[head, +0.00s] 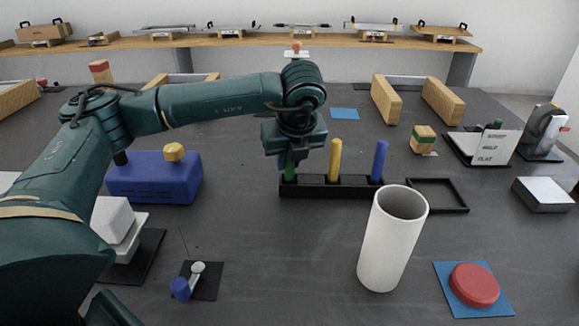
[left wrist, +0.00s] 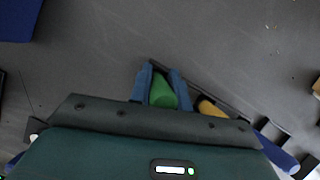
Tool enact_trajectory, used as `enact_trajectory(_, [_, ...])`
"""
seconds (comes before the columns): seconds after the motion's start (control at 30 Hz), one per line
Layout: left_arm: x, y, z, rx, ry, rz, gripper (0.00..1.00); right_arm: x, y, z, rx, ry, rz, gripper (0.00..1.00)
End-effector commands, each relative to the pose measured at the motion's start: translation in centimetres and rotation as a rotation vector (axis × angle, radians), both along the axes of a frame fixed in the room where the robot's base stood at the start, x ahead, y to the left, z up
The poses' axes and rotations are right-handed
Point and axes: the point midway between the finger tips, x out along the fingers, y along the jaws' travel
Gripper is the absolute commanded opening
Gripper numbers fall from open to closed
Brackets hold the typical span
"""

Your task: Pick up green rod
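The green rod (head: 289,168) stands upright at the left end of a black rack (head: 313,187), its top hidden by my left gripper. The rack also holds a yellow rod (head: 335,160) and a blue rod (head: 379,162). My left gripper (head: 282,161) points down over the green rod. In the left wrist view its two blue fingers (left wrist: 161,80) flank the green rod (left wrist: 163,94), one on each side. I cannot tell whether they press on it. The yellow rod (left wrist: 211,108) and blue rod (left wrist: 277,154) show beside it. My right gripper is not in view.
A blue block with a yellow knob (head: 153,179) stands left of the rack. A white tube (head: 390,245) stands in front, right of it. A black frame (head: 437,195) lies right of the rack. A red button (head: 474,284) sits front right.

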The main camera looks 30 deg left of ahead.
Motion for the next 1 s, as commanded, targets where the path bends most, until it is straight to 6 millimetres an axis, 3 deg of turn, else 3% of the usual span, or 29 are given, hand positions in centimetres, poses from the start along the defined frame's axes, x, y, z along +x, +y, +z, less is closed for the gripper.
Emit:
enact_trajectory(0.2, [0.0,0.0,0.0,0.000,0.000,0.000,0.00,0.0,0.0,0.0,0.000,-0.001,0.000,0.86])
enact_trajectory(0.57, [0.0,0.0,0.7,0.000,-0.001,0.000,0.00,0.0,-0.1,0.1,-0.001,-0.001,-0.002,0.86])
enact_trajectory(1.0, [0.0,0.0,8.7,0.000,-0.002,-0.001,0.00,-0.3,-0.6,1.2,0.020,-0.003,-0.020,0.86])
